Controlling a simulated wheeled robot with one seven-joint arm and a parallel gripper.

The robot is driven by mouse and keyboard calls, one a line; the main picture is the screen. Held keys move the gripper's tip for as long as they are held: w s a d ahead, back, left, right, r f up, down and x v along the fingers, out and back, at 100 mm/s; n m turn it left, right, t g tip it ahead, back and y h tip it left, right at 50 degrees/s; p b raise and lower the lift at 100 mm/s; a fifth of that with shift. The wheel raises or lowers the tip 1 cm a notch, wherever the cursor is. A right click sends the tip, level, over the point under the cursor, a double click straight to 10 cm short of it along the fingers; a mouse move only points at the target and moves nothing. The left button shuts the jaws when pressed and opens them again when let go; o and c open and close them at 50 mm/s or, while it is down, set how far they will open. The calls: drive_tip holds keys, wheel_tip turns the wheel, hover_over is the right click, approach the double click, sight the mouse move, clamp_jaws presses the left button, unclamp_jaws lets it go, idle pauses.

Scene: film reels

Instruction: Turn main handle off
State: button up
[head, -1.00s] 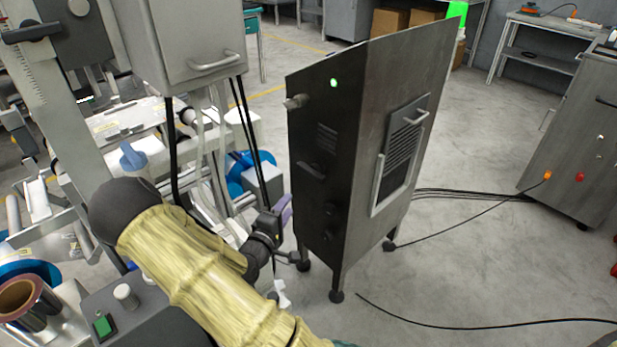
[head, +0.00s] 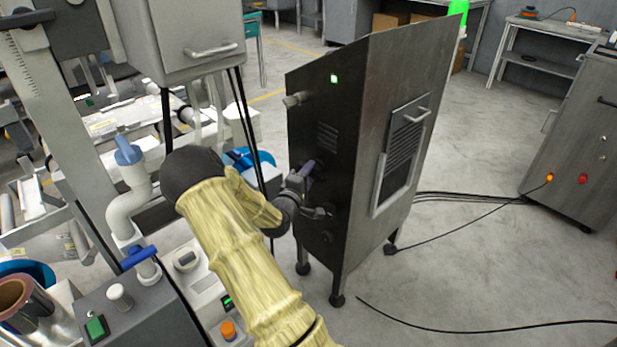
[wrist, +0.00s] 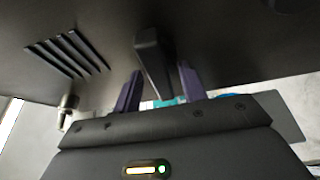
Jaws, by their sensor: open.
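The black main handle (wrist: 152,58) sticks out from the dark front of the metal cabinet (head: 380,120). In the wrist view it lies between the two purple fingers of my gripper (wrist: 160,72), which are spread with one on each side of it. Contact with the fingers cannot be made out. In the head view my gripper (head: 313,190) is right at the cabinet's front and largely hides the handle. A lit indicator (head: 334,78) glows green-white near the cabinet's top.
A knob (head: 295,99) juts from the cabinet's front edge, above my gripper. A grey box with a bar handle (head: 214,50) hangs at upper left. Machinery with blue valves (head: 138,257) stands left of my arm. Black cables (head: 470,325) cross the open floor at right.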

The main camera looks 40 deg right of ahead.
drive_tip(key=c, duration=0.6)
drive_tip(key=shift+c, duration=0.2)
drive_tip(key=shift+f+m+b, duration=0.15)
drive_tip(key=shift+m+b, duration=0.15)
drive_tip(key=m+g+h+b, duration=0.2)
drive_tip(key=m+b, duration=0.1)
drive_tip(key=m, duration=0.4)
drive_tip(key=m+g+h+b, duration=0.2)
drive_tip(key=m+b, duration=0.2)
drive_tip(key=m, duration=0.3)
drive_tip(key=m+g+h+b, duration=0.2)
drive_tip(key=m+b, duration=0.1)
drive_tip(key=m, duration=0.4)
drive_tip(key=shift+w+f+m+b, duration=0.3)
drive_tip(key=shift+f+m+b, duration=0.05)
drive_tip(key=shift+m, duration=0.05)
drive_tip(key=shift+g, duration=0.3)
